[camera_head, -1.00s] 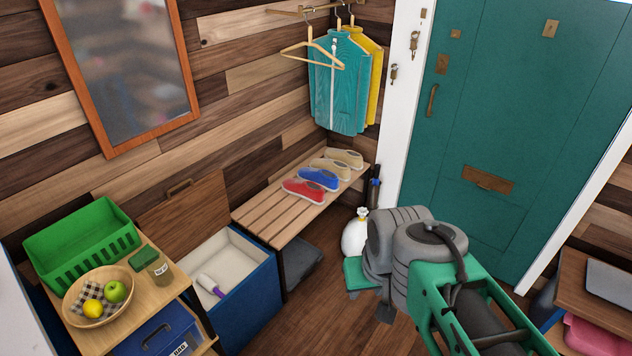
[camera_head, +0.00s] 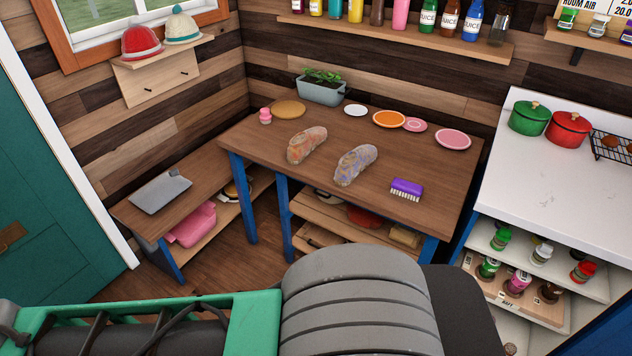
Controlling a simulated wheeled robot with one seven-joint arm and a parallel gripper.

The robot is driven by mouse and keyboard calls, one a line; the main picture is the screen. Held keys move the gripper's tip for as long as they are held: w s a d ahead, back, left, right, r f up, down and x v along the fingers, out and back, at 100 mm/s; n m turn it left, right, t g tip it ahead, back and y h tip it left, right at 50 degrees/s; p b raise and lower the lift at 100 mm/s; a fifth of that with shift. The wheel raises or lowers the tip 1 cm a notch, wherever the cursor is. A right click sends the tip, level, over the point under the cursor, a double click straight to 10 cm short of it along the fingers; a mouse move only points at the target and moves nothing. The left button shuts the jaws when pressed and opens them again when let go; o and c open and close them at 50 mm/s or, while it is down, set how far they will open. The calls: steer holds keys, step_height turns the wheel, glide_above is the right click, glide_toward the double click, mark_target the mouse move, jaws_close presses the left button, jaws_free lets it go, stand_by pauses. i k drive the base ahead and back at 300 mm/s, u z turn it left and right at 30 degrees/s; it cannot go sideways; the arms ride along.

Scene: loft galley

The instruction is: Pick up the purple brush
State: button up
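A purple brush (camera_head: 407,188) with pale bristles lies on the wooden table (camera_head: 262,150), near its front right edge. It is to the right of two mottled loaf-shaped things. My arm crosses the bottom of the view, in front of the table and well apart from the brush. My gripper is not visible in this view. Nothing covers the brush.
Two loaf-like things (camera_head: 307,145) (camera_head: 356,165) lie left of the brush. Small plates (camera_head: 390,119) and a planter (camera_head: 322,89) stand farther back. A white counter (camera_head: 540,170) with pots is at the right. A low bench with a grey tray (camera_head: 160,190) is at the left.

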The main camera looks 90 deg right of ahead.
mark_target(400, 187)
steer(key=z, duration=3.9)
